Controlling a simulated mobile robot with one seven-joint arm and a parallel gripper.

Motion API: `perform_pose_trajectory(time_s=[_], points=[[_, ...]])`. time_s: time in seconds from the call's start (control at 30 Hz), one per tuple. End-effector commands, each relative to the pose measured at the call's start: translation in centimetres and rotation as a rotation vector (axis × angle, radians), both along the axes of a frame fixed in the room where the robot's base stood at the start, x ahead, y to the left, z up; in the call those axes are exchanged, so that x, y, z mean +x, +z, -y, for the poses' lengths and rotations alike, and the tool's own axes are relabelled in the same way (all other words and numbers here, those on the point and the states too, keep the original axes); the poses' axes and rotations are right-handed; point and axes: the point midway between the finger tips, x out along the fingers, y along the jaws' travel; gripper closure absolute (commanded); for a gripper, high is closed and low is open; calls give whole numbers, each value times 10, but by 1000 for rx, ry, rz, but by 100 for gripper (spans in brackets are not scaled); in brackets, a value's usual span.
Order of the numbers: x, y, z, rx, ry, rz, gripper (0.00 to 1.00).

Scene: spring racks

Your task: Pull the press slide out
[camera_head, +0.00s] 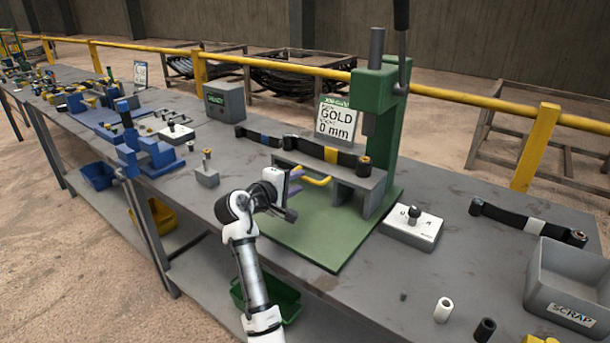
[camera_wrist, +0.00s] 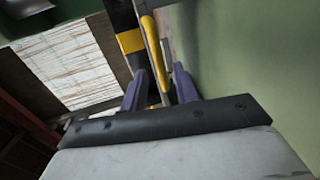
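The green press (camera_head: 377,95) stands on a green base plate (camera_head: 310,240). A grey slide (camera_head: 345,176) lies under its ram, with a yellow handle (camera_head: 319,181) at the front. A dark leaf spring (camera_head: 348,159) with yellow and blue bands rests across the top. My gripper (camera_head: 295,183) is at the front left of the slide, close to the handle. In the wrist view the purple fingers (camera_wrist: 159,80) stand apart on either side of the yellow handle (camera_wrist: 154,45). I see no clear contact between fingers and handle.
A control box with a black knob (camera_head: 412,225) sits right of the press. Another leaf spring (camera_head: 525,222) and a grey scrap bin (camera_head: 567,280) lie further right. A blue fixture (camera_head: 150,150) and small grey block (camera_head: 207,177) stand left.

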Motion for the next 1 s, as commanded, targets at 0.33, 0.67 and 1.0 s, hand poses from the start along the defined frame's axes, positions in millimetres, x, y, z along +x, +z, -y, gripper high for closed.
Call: perform_pose_trajectory(time_s=[0.33,0.67,1.0], points=[[34,-8,25,2,1,1,70],[37,-10,27,2,1,1,70],[37,-9,26,1,1,2,100]])
